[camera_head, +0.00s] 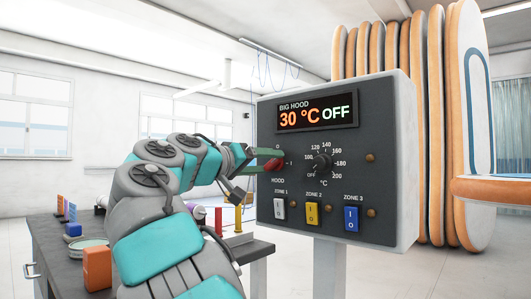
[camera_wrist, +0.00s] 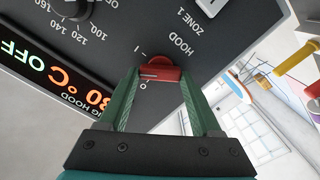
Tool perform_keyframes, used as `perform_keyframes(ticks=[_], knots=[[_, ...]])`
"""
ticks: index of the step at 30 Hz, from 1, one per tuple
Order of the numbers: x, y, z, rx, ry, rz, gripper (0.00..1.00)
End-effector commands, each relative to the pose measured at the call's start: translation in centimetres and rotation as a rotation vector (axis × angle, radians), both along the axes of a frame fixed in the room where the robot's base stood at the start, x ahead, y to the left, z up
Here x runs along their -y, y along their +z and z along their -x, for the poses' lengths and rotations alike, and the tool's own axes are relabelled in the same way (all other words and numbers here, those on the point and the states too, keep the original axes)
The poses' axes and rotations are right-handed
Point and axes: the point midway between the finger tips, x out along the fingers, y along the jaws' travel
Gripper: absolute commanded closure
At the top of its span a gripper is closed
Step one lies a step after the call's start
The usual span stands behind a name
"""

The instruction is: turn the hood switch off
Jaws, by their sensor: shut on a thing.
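The hood switch is a red rotary knob (camera_head: 273,165) at the left of the dark control panel (camera_head: 340,190), labelled HOOD with 0 and 1 marks. My gripper (camera_head: 269,162) reaches it from the left, its green fingers at the knob. In the wrist view the fingers (camera_wrist: 160,76) are shut on the red knob (camera_wrist: 163,70), one on each side. A white line on the knob lies at its side facing the marks; I cannot tell its exact position. The panel's display (camera_head: 317,112) reads 30 °C OFF.
Below the knob are a white (camera_head: 279,209), a yellow (camera_head: 312,213) and a blue zone switch (camera_head: 351,218). A temperature dial (camera_head: 322,164) sits just right of the knob. A workbench with small items stands at lower left. Orange-edged boards (camera_head: 436,120) stand behind the panel.

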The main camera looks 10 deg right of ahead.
Motion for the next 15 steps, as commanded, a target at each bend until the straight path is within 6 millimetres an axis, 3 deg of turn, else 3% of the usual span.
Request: perform_keyframes(ticks=[1,15], knots=[[0.04,0.89,0.15,-0.032,-0.002,0.029,0.9],[0.02,0.6,-0.05,-0.399,-0.003,0.288,0.9]])
